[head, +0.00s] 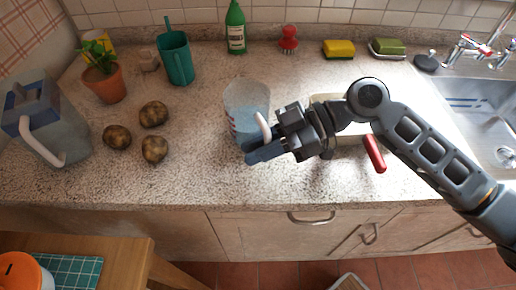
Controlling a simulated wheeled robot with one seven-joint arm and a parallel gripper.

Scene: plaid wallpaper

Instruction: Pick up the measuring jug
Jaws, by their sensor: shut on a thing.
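The measuring jug (246,101) is a clear, bluish, see-through vessel with red marks on its side and a white handle. It is on or just above the speckled counter, left of my arm; I cannot tell whether its base touches the counter. My gripper (262,140) comes from the right and is shut on the jug at its white handle. The gripper hides part of the handle and the jug's lower right side.
A red-handled item (375,153) lies beneath my arm. The sink (480,105) is at right.

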